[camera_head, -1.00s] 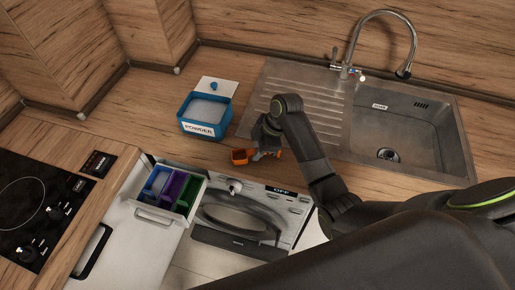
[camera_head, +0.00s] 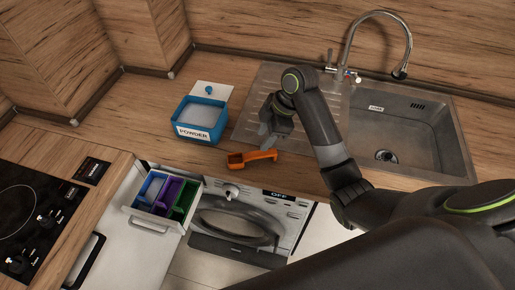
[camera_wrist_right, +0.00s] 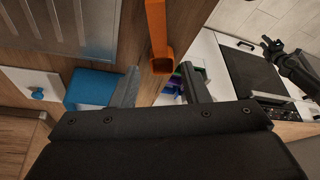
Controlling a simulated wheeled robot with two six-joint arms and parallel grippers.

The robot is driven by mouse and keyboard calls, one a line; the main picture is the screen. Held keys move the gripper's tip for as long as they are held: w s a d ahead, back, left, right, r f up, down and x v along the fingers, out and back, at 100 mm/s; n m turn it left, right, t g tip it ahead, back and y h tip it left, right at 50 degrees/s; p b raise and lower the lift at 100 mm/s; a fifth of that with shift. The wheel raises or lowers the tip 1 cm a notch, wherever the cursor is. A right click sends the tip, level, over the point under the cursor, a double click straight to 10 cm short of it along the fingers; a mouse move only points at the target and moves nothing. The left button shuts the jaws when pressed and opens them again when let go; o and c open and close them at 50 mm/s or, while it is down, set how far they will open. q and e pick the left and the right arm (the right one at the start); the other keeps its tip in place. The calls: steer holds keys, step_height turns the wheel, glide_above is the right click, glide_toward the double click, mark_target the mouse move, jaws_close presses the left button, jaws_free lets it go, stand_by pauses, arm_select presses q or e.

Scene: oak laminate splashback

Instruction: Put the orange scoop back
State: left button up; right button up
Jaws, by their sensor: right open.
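The orange scoop (camera_head: 252,157) lies on the wooden counter near its front edge, its cup to the left and its handle to the right. My right gripper (camera_head: 267,142) is open and empty just behind and above the scoop's handle. In the right wrist view the scoop (camera_wrist_right: 157,30) shows beyond the open fingers (camera_wrist_right: 160,87), not between the tips. The blue powder box (camera_head: 200,116) stands open on the counter to the left, with white powder in it. My left gripper does not show in the head view; a dark arm at the wrist view's right edge is unclear.
The detergent drawer (camera_head: 137,213) is pulled out, with blue, purple and green compartments. The washing machine (camera_head: 240,225) is below the counter. A white lid (camera_head: 213,91) lies behind the box. The sink (camera_head: 405,130) is at right, the hob (camera_head: 40,200) at left.

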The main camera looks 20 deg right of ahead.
steer(key=shift+p+v, duration=0.8)
steer(key=shift+v, duration=1)
